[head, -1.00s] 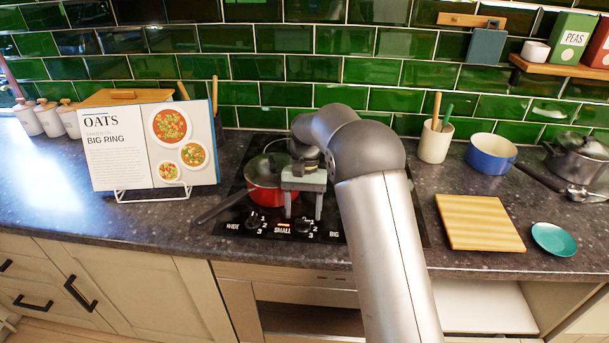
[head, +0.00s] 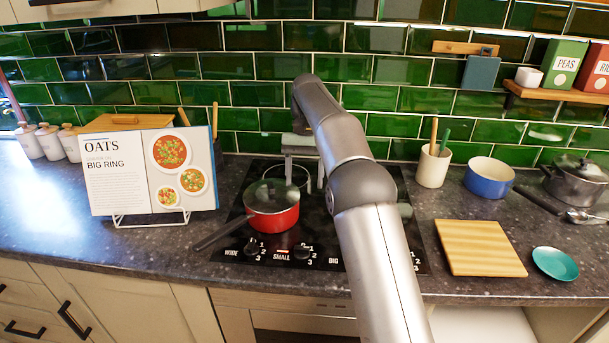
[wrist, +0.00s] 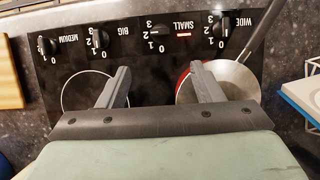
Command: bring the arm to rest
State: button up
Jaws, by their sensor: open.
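My gripper (head: 304,181) is open and empty, above the back part of the black hob (head: 235,240). In the wrist view my gripper (wrist: 161,72) shows two separate fingers pointing towards the control knobs. The red saucepan (head: 272,210), with a glass lid and a dark handle, sits on the front left of the hob, nearer the head camera than the gripper. In the wrist view the saucepan (wrist: 235,80) is partly hidden behind one finger. My arm covers the hob's right part in the head view.
A cookbook (head: 150,170) stands on a rack at left. A utensil pot (head: 433,165), a blue pot (head: 489,177), a wooden board (head: 480,248), a teal dish (head: 555,263) and a grey lidded pot (head: 576,182) are at right. Green tiles (head: 270,95) rise behind.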

jog(key=s+d+r+t, duration=0.1)
jog(key=s+d+r, duration=0.15)
jog(key=s, duration=0.35)
jog(key=s+d+r+t, duration=0.1)
jog(key=s+d, duration=0.3)
jog(key=s, duration=0.3)
jog(key=s+d+f+t, duration=0.1)
jog(key=s+f, duration=0.4)
jog(key=s, duration=0.7)
jog(key=s+d+f+n+t, duration=0.1)
jog(key=s+f, duration=0.4)
jog(key=s, duration=0.7)
jog(key=d+t, duration=0.1)
jog(key=d, duration=0.1)
jog(key=shift+d+n+h, duration=0.3)
jog(key=shift+d, duration=0.1)
